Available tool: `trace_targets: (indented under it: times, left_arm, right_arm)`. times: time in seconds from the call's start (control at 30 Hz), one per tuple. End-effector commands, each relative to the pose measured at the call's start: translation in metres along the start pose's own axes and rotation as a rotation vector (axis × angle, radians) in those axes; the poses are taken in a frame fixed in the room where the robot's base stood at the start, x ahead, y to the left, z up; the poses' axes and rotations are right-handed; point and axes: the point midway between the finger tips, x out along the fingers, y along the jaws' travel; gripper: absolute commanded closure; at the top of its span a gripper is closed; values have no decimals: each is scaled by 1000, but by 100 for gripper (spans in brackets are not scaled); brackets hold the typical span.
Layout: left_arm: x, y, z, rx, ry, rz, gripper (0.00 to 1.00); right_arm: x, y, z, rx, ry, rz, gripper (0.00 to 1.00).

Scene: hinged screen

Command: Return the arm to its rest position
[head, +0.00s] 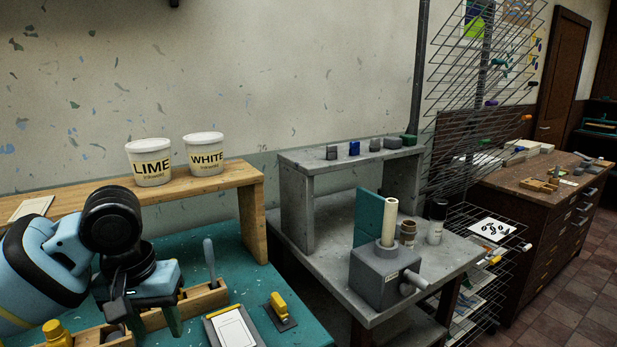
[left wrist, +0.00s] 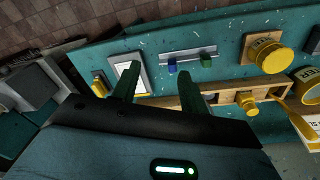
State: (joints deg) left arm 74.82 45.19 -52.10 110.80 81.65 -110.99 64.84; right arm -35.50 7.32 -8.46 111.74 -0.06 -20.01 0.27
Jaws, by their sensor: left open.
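My left arm comes in from the left of the head view, and its left gripper (head: 154,323) hangs over the teal-topped bench (head: 300,332). In the left wrist view the two dark green fingers of the left gripper (left wrist: 158,82) stand apart with nothing between them. Below lies a grey-framed screen with a white panel (head: 232,329); it also shows just beyond one finger in the left wrist view (left wrist: 127,76). Part of the screen is cut off or hidden. My right gripper is in neither view.
A wooden rack (head: 202,298) holding tools lies close to the gripper. A yellow-handled piece (head: 279,309) sits right of the screen. Tubs marked LIME (head: 149,164) and WHITE (head: 204,156) stand on a wooden shelf (head: 250,205). A grey table (head: 335,270) stands to the right.

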Motion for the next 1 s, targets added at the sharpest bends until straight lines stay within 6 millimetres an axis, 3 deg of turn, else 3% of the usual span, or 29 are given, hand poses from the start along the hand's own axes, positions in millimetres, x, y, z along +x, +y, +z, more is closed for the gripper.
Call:
trace_targets:
  times: [0.27, 0.6, 0.8, 1.0]
  left_arm:
    - [67, 43, -5, 91, 48, 171, 56]
    - [168, 98, 3, 174, 215, 434, 56]
    - [220, 109, 18, 175, 347, 521, 56]
    - [269, 101, 42, 160, 490, 535, 56]
  right_arm:
    - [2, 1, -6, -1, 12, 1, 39]
    - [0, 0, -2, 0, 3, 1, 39]
    - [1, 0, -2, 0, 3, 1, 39]
    - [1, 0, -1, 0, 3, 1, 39]
